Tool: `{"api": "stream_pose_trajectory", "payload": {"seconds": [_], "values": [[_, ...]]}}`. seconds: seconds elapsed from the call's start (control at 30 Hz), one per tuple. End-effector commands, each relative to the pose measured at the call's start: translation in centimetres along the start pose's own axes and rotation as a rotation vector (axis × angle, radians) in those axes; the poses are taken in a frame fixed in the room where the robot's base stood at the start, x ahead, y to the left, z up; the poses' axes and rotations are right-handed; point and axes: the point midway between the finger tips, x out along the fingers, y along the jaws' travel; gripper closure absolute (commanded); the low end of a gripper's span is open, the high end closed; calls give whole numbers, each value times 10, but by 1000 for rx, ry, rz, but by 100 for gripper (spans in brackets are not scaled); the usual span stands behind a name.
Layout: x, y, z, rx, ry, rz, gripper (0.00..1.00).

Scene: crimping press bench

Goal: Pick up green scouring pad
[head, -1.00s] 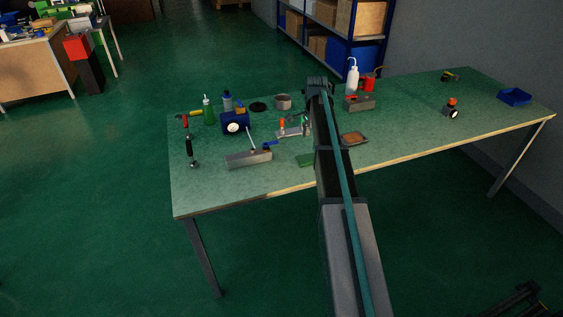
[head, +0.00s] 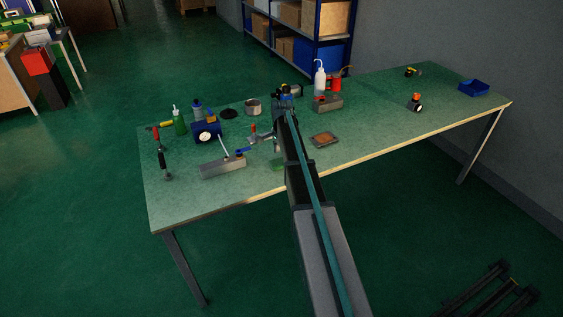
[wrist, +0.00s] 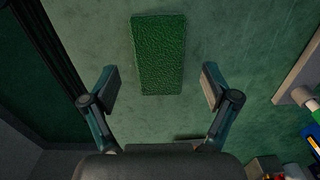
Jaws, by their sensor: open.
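The green scouring pad (wrist: 160,54) is a flat, rough rectangle lying on the green bench top, upper middle in the wrist view. In the head view a small part of the pad (head: 277,164) shows just left of my arm, near the bench's front edge. My gripper (wrist: 160,86) is open and empty. Its two fingers are spread wider than the pad, one to each side in the picture, with the pad's lower end between the fingertips. The gripper is hidden behind my arm in the head view.
Left of the pad on the bench (head: 390,120) are a grey metal block (head: 222,168) and a red-handled toggle clamp (head: 262,136). A brown-topped tray (head: 324,139) lies to the right of my arm. The bench's right part is mostly clear.

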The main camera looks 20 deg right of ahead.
Motion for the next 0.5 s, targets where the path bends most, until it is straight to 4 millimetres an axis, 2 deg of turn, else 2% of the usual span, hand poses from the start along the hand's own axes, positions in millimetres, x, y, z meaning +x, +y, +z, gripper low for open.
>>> {"api": "stream_pose_trajectory", "payload": {"seconds": [0.13, 0.37, 0.5], "values": [[15, 0, 0, 0, 0, 1, 14], [18, 0, 0, 0, 0, 0, 14], [18, 0, 0, 0, 0, 0, 35]]}}
